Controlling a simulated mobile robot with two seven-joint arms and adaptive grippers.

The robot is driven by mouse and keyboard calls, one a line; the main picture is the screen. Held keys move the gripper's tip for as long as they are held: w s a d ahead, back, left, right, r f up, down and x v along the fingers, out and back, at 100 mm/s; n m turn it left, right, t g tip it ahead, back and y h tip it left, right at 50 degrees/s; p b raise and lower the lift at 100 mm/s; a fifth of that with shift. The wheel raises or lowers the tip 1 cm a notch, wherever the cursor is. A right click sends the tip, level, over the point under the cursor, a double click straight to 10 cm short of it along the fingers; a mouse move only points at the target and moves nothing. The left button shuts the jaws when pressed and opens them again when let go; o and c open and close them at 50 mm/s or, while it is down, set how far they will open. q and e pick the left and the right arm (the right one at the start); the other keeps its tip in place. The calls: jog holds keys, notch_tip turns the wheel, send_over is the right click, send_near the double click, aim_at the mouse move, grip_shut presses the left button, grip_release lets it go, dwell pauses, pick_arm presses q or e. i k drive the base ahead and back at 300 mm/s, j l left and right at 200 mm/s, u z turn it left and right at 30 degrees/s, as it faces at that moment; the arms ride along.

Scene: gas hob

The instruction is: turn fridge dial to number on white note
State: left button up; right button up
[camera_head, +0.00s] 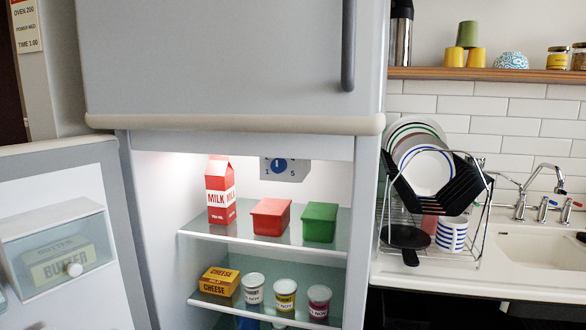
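Digits that look like 1 and 5 show at the housing's lower left and lower right. The housing's upper part is hidden. A pale note (26,27) at the top left reads OVEN 200, POWER MED, TIME 1:00; its top is cut off by the frame. No other note shows. Neither of my grippers is in view.
The open fridge door (75,290) stands at the left, with butter in its bin. Milk (220,190), a red tub (270,217) and a green tub (320,222) stand on the upper shelf below the dial. A dish rack (440,262) is at the right.

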aim_at(278, 166)
jog(key=i+l+u, duration=0.35)
jog(key=l, duration=0.55)
jog(key=l+u, duration=0.3)
jog(key=l, duration=0.6)
jog(key=i+l+u, duration=0.1)
jog(key=l+u, duration=0.25)
jog(key=l, duration=0.65)
jog(key=i+j+u, duration=0.25)
